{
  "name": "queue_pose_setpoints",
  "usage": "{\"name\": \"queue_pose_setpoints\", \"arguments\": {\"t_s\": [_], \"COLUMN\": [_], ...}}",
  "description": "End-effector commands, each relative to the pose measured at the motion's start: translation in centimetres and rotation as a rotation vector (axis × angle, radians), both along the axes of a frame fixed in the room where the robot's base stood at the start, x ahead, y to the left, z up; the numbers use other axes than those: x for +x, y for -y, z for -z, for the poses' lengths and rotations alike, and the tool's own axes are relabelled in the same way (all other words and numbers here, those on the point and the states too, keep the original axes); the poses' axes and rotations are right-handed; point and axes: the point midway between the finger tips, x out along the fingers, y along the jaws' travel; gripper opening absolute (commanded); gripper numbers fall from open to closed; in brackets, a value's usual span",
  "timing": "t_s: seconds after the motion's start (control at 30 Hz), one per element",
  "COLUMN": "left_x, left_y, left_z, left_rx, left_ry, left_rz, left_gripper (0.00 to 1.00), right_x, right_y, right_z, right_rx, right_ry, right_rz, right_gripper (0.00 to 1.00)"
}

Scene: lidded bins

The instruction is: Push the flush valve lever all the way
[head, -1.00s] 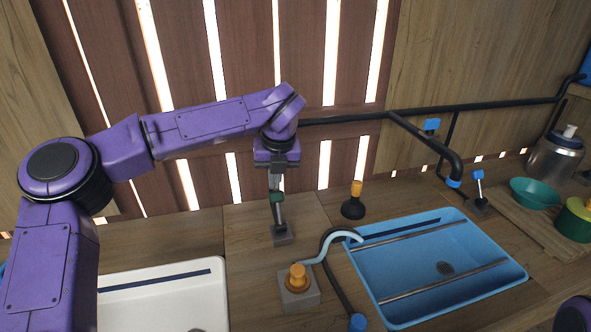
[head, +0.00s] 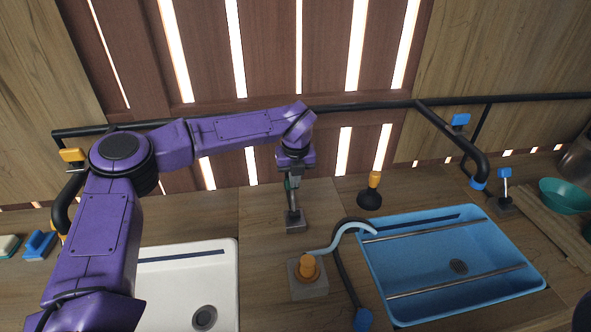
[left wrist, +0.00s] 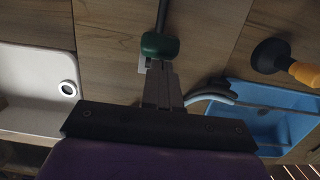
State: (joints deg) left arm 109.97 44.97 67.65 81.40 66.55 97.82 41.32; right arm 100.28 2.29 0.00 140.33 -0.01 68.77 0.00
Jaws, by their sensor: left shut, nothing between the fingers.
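A lever with a dark green knob (head: 289,185) stands on a small grey base (head: 295,223) on the wooden counter, between the two sinks. Its dark rod rises nearly upright in the head view. My left gripper (head: 294,179) is shut and empty, pointing down right at the knob and partly covering it. In the left wrist view the shut fingertips (left wrist: 160,68) are right at the edge of the green knob (left wrist: 160,46); I cannot tell whether they touch. My right gripper is not in view.
The blue sink (head: 440,215) with a dark faucet is right, the white sink (head: 230,285) left. An orange-handled plunger (head: 370,195), an orange knob on a grey block (head: 308,268) and a curved hose are close to the lever. Another lever with a blue knob (head: 505,173) stands farther right.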

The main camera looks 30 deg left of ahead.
Motion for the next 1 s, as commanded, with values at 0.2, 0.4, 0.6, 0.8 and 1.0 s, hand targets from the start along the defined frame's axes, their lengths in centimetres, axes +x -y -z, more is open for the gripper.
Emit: {"name": "queue_pose_setpoints", "arguments": {"t_s": [0.2, 0.4, 0.6, 0.8, 1.0], "left_x": [0.6, 0.5, 1.1, 1.1, 0.9], "left_y": [-0.4, -0.4, -1.3, -1.4, -0.8], "left_z": [0.3, 0.4, 1.2, 1.0, 0.4], "left_rx": [0.0, 0.0, 0.001, 0.002, 0.002], "left_ry": [0.001, 0.001, 0.002, 0.004, 0.006], "left_rz": [0.002, 0.002, 0.001, 0.002, 0.006], "left_gripper": [0.0, 0.0, 0.0, 0.0, 0.0], "right_x": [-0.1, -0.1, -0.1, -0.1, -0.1], "right_y": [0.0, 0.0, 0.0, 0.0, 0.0], "right_z": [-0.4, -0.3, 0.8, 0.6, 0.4], "right_rx": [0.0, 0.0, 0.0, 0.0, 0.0], "right_ry": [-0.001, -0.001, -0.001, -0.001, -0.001], "right_rz": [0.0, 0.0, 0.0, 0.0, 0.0], "right_gripper": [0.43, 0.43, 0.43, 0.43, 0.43]}}
